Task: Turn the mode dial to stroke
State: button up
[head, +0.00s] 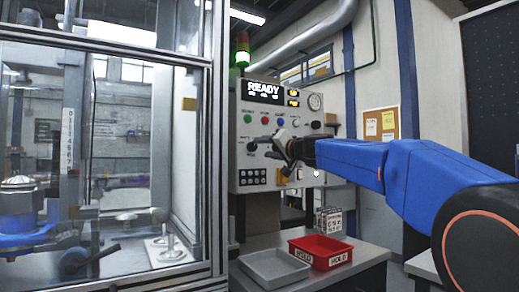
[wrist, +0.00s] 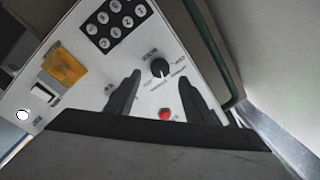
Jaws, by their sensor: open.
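The control panel (head: 240,178) stands in the middle of the head view, with "READY" on its display. In the wrist view a round black dial (wrist: 160,68) with small printed labels around it sits on the panel face (wrist: 120,68); I take it for the mode dial. The labels are too small to read, so its setting is unclear. My gripper (head: 281,153) is at the lower part of the panel. In the wrist view my gripper (wrist: 159,82) is open, its two dark fingers pointing toward the dial, one on each side. Contact cannot be told.
A red button (wrist: 165,114) lies between the fingers in the wrist view. A black keypad (wrist: 115,21) and a yellow part (wrist: 65,67) are nearby. Below the panel, a grey tray (head: 274,270) and a red bin (head: 321,250) stand on a bench. A glazed enclosure (head: 213,150) is left.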

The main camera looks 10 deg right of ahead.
jog(key=v, duration=1.1)
jog(key=shift+s+d, duration=0.2)
jog(key=shift+s, duration=0.15)
jog(key=s+a+f+n+g, duration=0.2)
jog(key=s+a+f+g, duration=0.15)
jog(key=s+f, duration=0.7)
jog(key=s+a+f+n+g, duration=0.1)
jog(key=s+a+f+g, duration=0.4)
jog(key=f, duration=1)
jog(key=s+d+f+n+g+h, duration=0.1)
jog(key=s+d+f+g+h, duration=0.1)
jog(key=s+f, duration=1)
jog(key=s+d+f+g+h, duration=0.2)
jog(key=s+d+f+h, duration=0.2)
jog(key=s+d+f, duration=0.3)
jog(key=s+f, duration=0.5)
jog(key=f, duration=0.2)
jog(key=shift+s+f+n+h, duration=0.2)
jog(key=shift+f+n+h, duration=0.1)
jog(key=shift+f+n, duration=0.1)
